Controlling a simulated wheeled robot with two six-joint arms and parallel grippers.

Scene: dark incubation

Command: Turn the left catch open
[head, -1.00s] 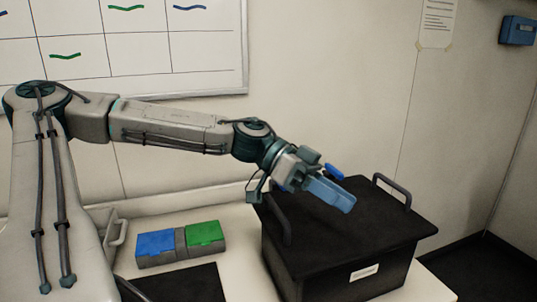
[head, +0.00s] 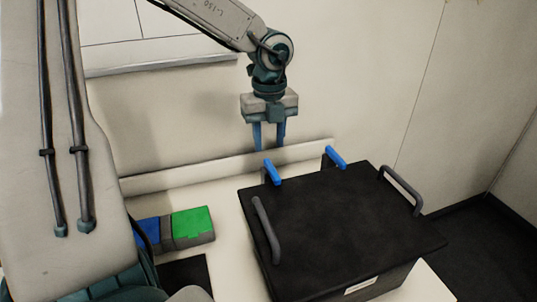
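A black box (head: 345,232) with a dark lid stands on the white bench. Two blue catches stand up at its back edge: the left catch (head: 272,172) and the right catch (head: 335,157). My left gripper (head: 268,137) points down above and behind the left catch, with its two blue fingers apart and nothing between them. It looks clear of the catch. My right gripper is not in the picture.
Grey handles rise at the lid's left (head: 266,230) and right (head: 401,190) sides. A blue case (head: 148,232) and a green case (head: 192,224) lie left of the box. The wall stands close behind the bench.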

